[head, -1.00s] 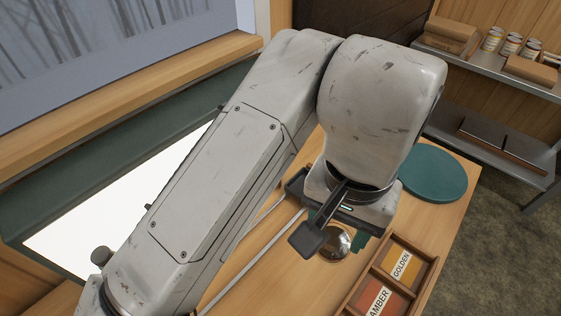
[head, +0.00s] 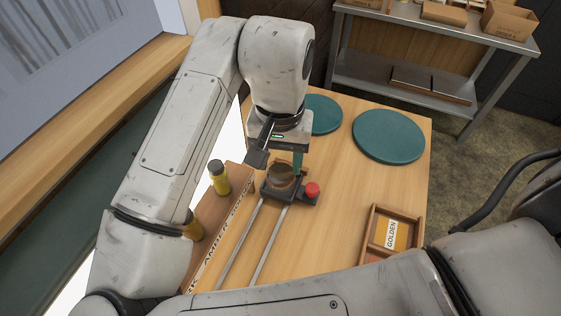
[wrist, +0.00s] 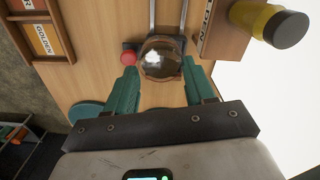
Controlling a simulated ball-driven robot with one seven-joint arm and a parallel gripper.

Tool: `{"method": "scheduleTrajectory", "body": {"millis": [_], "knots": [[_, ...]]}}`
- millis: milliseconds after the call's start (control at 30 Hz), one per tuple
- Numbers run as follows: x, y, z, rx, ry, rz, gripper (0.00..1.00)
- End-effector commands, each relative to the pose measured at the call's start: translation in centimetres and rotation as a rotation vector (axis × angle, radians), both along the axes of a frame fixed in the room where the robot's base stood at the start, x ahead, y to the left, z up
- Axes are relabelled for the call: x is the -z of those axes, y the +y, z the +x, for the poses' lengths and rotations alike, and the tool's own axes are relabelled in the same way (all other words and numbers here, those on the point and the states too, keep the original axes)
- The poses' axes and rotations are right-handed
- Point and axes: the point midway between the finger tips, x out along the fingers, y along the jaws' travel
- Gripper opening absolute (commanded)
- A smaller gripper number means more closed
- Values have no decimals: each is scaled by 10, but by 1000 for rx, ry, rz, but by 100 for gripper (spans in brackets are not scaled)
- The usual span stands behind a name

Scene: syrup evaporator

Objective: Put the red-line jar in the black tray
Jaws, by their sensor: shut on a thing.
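My gripper (wrist: 162,90) has its teal fingers on either side of a round, shiny, brownish glass jar (wrist: 162,60) and is shut on it. In the head view the jar (head: 281,174) shows just below my gripper (head: 284,165), at a small black tray-like holder (head: 302,197) at the end of two metal rails. I cannot tell whether the jar rests in this holder or hangs just above it. The holder has a red knob (head: 312,189) at its right. No red line can be made out on the jar.
A wooden rack (head: 240,205) with yellow, dark-capped jars (head: 219,178) stands left of the rails. A wooden box with a GOLDEN label (head: 372,238) is at front right. Two teal discs (head: 388,136) lie at the back. The right middle of the table is clear.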

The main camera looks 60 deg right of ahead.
Motion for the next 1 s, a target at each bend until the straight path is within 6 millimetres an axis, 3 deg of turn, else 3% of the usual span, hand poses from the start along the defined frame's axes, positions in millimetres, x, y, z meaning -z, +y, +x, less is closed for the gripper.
{"method": "scheduleTrajectory", "body": {"millis": [200, 533, 767, 1000], "knots": [[34, -23, 13, 0, 3, 2, 0], [57, -39, 23, 0, 3, 2, 0], [83, -38, 22, -2, 1, 0, 0], [86, -38, 22, -1, 0, -1, 0]]}}
